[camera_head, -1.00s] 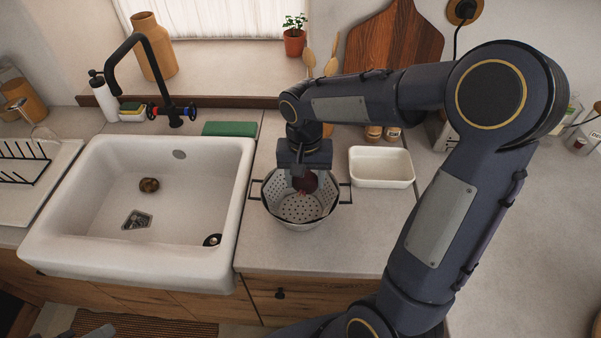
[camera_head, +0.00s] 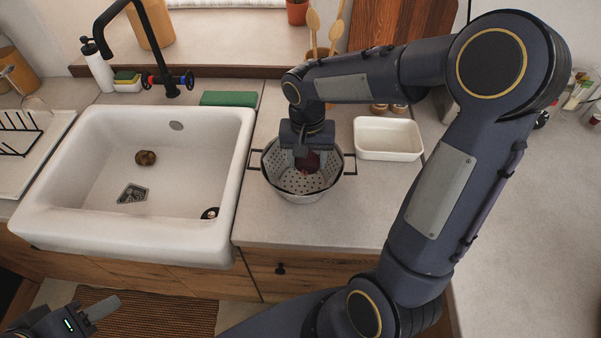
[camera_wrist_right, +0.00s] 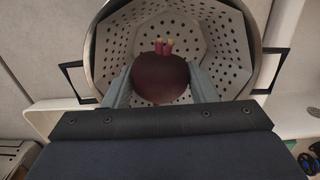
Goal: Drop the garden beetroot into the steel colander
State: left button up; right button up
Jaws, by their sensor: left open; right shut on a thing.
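The steel colander (camera_head: 301,186) stands on the counter right of the sink, with perforated walls and two dark handles. My right gripper (camera_head: 307,160) points down over it and is shut on the dark red beetroot. In the head view the beetroot (camera_head: 308,162) is partly hidden by the gripper and appears within the colander's outline. The right wrist view shows the beetroot (camera_wrist_right: 161,78) between both fingers (camera_wrist_right: 160,85), with the colander's perforated inside (camera_wrist_right: 215,40) behind it. How high it hangs is hard to tell. My left gripper (camera_head: 95,312) is open and empty at the lower left, away from the counter.
A white sink (camera_head: 90,235) with a small brown object (camera_head: 146,158) in it lies to the left. A white rectangular dish (camera_head: 388,139) stands right of the colander. A green sponge-like block (camera_head: 229,98) lies behind. The counter front is clear.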

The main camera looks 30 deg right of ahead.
jog(key=o, duration=1.1)
jog(key=shift+r, duration=0.1)
notch_tip(320, 180, up, 8)
jog(key=shift+f+b, duration=0.1)
jog(key=shift+b, duration=0.25)
jog(key=s+a+n+t+y, duration=0.1)
jog(key=s+t, duration=0.1)
jog(key=s, duration=0.3)
jog(key=s+a+n+t+y, duration=0.1)
jog(key=s+n, duration=0.1)
jog(key=s, duration=0.4)
jog(key=s+a+f+n+t+y, duration=0.1)
jog(key=s+a+t+y, duration=0.1)
jog(key=s, duration=0.4)
jog(key=shift+n+t, duration=0.3)
jog(key=shift+n, duration=0.1)
